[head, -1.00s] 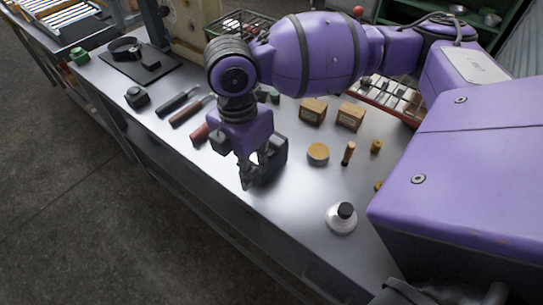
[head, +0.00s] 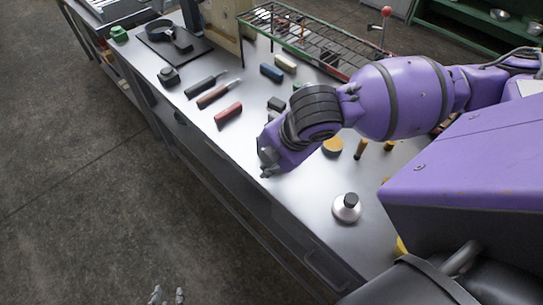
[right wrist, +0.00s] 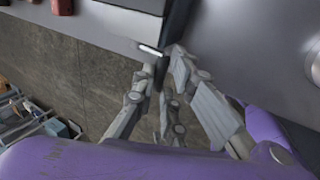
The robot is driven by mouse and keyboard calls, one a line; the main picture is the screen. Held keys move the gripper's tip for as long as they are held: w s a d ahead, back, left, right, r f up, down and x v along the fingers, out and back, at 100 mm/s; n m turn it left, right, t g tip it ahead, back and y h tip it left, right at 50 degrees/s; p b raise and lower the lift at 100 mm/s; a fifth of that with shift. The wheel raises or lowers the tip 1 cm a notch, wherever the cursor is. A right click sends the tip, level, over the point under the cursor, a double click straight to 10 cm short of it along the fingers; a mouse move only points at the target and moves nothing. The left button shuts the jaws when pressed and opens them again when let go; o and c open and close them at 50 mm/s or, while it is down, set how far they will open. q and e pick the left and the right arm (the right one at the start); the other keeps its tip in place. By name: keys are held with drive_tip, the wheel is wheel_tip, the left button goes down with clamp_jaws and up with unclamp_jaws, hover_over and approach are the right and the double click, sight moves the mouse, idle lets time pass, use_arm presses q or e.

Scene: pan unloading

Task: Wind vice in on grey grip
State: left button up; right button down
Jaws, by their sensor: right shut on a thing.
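In the right wrist view the dark vice (right wrist: 128,6) is at the table edge, at the top of the picture. A bright-ended bar (right wrist: 149,50) sticks out from it. My right gripper (right wrist: 162,68) is shut on the vice's dark grip (right wrist: 161,72), which the fingers mostly hide. In the head view my right gripper (head: 268,162) is at the table's front edge, and my arm covers most of the vice. My left gripper (head: 168,296) shows only as grey fingertips at the bottom, apart and empty, over the floor.
Floor is free in front.

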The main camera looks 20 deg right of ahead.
drive_tip(key=shift+s+f+t+y, duration=0.3)
drive_tip(key=shift+f+t, duration=0.25)
drive_tip(key=shift+t, duration=0.15)
drive_tip(key=c, duration=1.8)
unclamp_jaws()
drive_tip(key=shift+w+r, duration=0.15)
